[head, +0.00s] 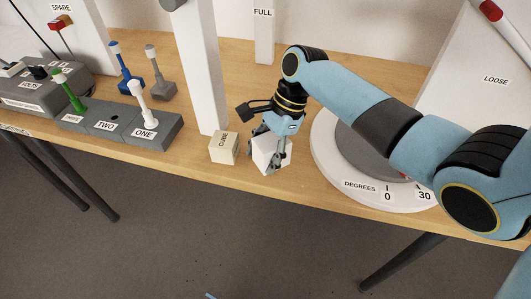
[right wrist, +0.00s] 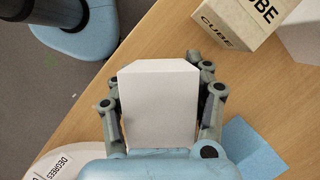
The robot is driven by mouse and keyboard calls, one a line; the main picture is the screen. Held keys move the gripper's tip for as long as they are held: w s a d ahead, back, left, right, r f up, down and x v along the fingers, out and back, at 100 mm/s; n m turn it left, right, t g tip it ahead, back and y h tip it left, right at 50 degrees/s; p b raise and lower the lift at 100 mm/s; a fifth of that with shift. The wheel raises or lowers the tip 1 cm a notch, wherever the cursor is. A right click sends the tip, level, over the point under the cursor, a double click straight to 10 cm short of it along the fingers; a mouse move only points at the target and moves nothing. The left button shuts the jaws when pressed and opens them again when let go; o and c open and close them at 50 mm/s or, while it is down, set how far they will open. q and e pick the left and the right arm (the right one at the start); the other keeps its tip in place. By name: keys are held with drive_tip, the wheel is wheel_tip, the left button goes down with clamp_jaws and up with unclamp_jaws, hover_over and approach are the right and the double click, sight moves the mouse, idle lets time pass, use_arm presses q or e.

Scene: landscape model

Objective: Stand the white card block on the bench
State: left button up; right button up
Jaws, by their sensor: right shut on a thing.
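The white card block (head: 266,150) is between the fingers of my right gripper (head: 274,150), near the front edge of the wooden bench (head: 300,185). My right gripper is shut on it. In the right wrist view the block (right wrist: 158,105) fills the space between the two fingers (right wrist: 160,110), one on each side. It looks slightly tilted in the head view. I cannot tell whether its underside touches the bench. My left gripper is not in view.
A cream cube (head: 224,147) lettered CUBE stands just left of the block. A round degree dial (head: 340,185) is to the right. A white post (head: 198,75) rises behind the cube.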

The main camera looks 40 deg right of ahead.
drive_tip(key=o, duration=0.9)
drive_tip(key=shift+c, duration=0.2)
drive_tip(key=p+v, duration=0.1)
drive_tip(key=v, duration=1.1)
drive_tip(key=shift+w, duration=0.1)
